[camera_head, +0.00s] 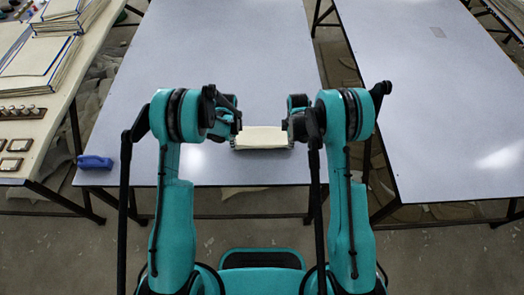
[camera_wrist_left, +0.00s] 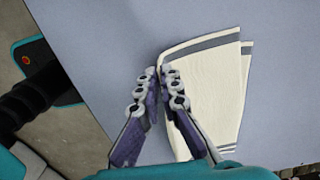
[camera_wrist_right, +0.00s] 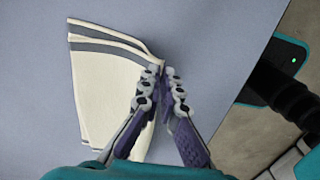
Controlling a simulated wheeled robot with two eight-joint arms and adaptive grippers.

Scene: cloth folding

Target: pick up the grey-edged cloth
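The cream cloth (camera_head: 262,138) with grey stripes near its ends lies folded on the table, between my two grippers. My left gripper (camera_head: 234,136) is at its left edge and my right gripper (camera_head: 291,136) is at its right edge. In the left wrist view the fingertips (camera_wrist_left: 167,72) are closed together on the cloth's edge (camera_wrist_left: 215,90), which creases up towards them. In the right wrist view the fingertips (camera_wrist_right: 163,72) pinch the opposite edge of the cloth (camera_wrist_right: 105,95). Two striped layers show, slightly fanned apart. How far the edge is lifted is unclear.
The pale grey-blue table (camera_head: 240,60) is clear around the cloth. A blue object (camera_head: 95,162) lies near its front left corner. A side table at left holds stacked boards (camera_head: 45,60) and small items. A second table (camera_head: 440,110) stands at right, across a gap.

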